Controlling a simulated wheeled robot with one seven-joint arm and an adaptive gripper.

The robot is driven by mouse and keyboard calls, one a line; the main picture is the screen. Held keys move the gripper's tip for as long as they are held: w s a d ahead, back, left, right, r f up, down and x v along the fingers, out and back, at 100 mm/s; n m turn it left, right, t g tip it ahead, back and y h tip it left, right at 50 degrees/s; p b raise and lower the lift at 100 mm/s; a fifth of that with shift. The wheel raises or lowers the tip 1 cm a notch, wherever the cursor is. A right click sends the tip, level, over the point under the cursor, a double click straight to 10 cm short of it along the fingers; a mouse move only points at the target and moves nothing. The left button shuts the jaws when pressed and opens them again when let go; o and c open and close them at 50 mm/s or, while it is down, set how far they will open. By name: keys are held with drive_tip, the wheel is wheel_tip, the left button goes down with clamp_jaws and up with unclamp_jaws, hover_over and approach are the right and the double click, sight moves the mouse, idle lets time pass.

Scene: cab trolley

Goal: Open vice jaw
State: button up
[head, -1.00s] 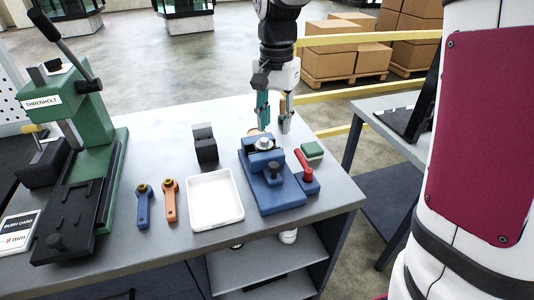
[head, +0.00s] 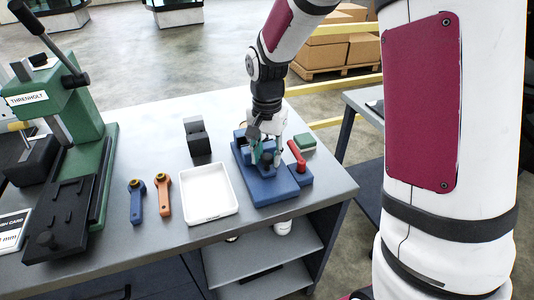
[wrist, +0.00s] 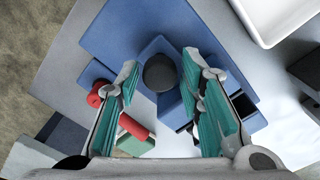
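The blue vice (head: 268,196) stands near the right end of the grey bench. In the wrist view its flat blue base (wrist: 125,28) fills the upper middle. A dark round knob (wrist: 160,73) stands on a blue jaw block (wrist: 153,47). My gripper (head: 266,158) is over the vice, pointing down, with teal fingers. In the wrist view my gripper (wrist: 159,62) is open, one finger on each side of the knob, the right one closer to it. Whether either finger touches the knob I cannot tell. The gripper hides part of the vice in the head view.
A red-handled lever (head: 297,156) on a blue block and a green block (head: 305,141) are close on the right. A white tray (head: 209,194) and a dark block (head: 198,139) are on the left. A green press (head: 75,160) stands far left.

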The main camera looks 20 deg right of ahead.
clamp_jaws()
drive_tip(key=shift+s+r+p, duration=0.1)
drive_tip(key=shift+s+p, duration=1)
drive_tip(key=shift+s, duration=1.55)
unclamp_jaws()
